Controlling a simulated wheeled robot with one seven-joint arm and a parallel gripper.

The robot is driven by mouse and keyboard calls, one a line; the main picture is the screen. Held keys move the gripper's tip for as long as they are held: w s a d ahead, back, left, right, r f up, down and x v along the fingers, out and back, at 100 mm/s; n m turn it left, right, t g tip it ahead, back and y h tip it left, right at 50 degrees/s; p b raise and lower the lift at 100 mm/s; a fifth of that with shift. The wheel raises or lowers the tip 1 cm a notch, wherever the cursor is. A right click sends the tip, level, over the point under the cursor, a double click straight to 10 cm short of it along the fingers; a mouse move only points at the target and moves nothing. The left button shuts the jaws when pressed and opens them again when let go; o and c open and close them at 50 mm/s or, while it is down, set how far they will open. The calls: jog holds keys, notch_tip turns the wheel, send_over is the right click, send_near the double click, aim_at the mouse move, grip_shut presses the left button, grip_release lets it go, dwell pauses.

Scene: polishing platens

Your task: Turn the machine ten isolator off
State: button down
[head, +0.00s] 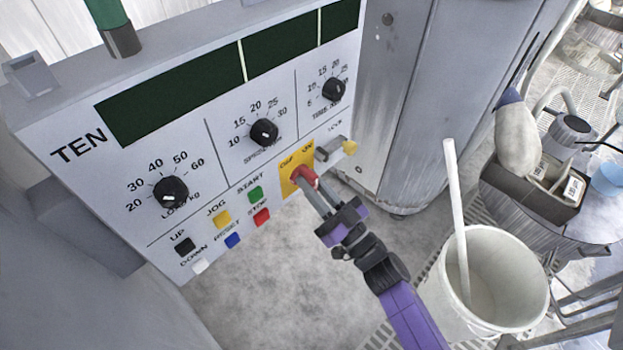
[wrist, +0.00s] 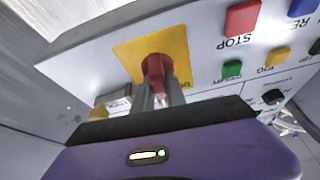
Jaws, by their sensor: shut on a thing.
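The control panel marked TEN (head: 78,149) faces me in the head view. Its isolator is a red handle (head: 306,178) on a yellow plate (head: 287,186) marked OFF and ON, at the panel's lower right. My gripper (head: 315,189) is shut on the red handle, coming from the lower right. In the wrist view the red handle (wrist: 157,72) sits between my two fingers (wrist: 160,92) in front of the yellow plate (wrist: 129,53). The fingers hide part of the handle, and I cannot tell its exact angle.
Red STOP (head: 262,217) and green START (head: 255,194) buttons sit just left of the isolator. A grey fitting with a yellow end (head: 349,147) is close on its right. A white bucket with a stick (head: 527,289) stands on the floor at right.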

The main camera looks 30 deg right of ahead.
jog(key=n+g+y+p, duration=0.1)
jog(key=n+y, duration=0.1)
jog(key=n, duration=0.2)
jog(key=n+y, duration=0.1)
jog(key=n, duration=0.3)
jog(key=shift+g+y+p, duration=0.35)
jog(key=shift+g+y, duration=0.05)
jog(key=shift+n+g+y+p, duration=0.3)
jog(key=shift+n+g+y, duration=0.2)
jog(key=shift+n, duration=1)
jog(key=shift+n+g+y+p, duration=0.35)
jog(key=shift+n+g, duration=0.25)
jog(key=shift+n, duration=0.9)
jog(key=shift+f, duration=0.1)
jog(key=c, duration=1.4)
grip_release()
jog(key=shift+o, duration=0.2)
jog(key=shift+s, duration=0.1)
jog(key=v, duration=0.7)
jog(key=shift+s+d+p, duration=0.25)
jog(key=shift+p, duration=0.05)
jog(key=shift+d+f, duration=0.1)
